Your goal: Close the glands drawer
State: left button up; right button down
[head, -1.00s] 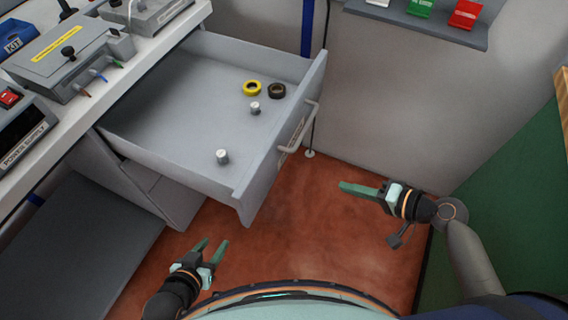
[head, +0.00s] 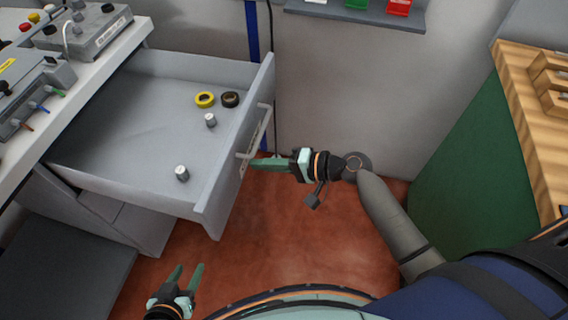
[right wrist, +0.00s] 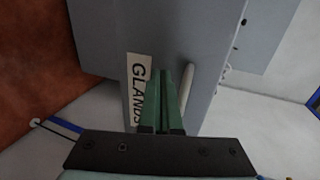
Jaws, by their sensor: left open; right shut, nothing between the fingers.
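The glands drawer (head: 120,115) is pulled out from under the white bench in the head view. A yellow ring, a dark ring and two small silver cylinders lie in it. Its handle (head: 256,140) is a pale bar on the front. In the right wrist view the drawer front (right wrist: 205,40) carries a GLANDS label (right wrist: 138,90), with the handle (right wrist: 187,88) beside the fingers. My right gripper (head: 252,164) is shut and empty, with its tips at or very near the drawer front by the handle; contact is unclear. My left gripper (head: 187,272) is open and empty, low in front of the drawer.
The white bench (head: 100,60) with grey devices stands at the left. A wooden-topped green cabinet (head: 470,150) is at the right. A wall shelf (head: 350,14) holds coloured bins. Red-brown floor (head: 270,240) lies open in front of the drawer.

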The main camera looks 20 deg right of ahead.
pick_arm(q)
jog(key=shift+a, duration=0.1)
pick_arm(e)
jog(key=shift+w+a, duration=0.7)
jog(key=shift+a, duration=0.3)
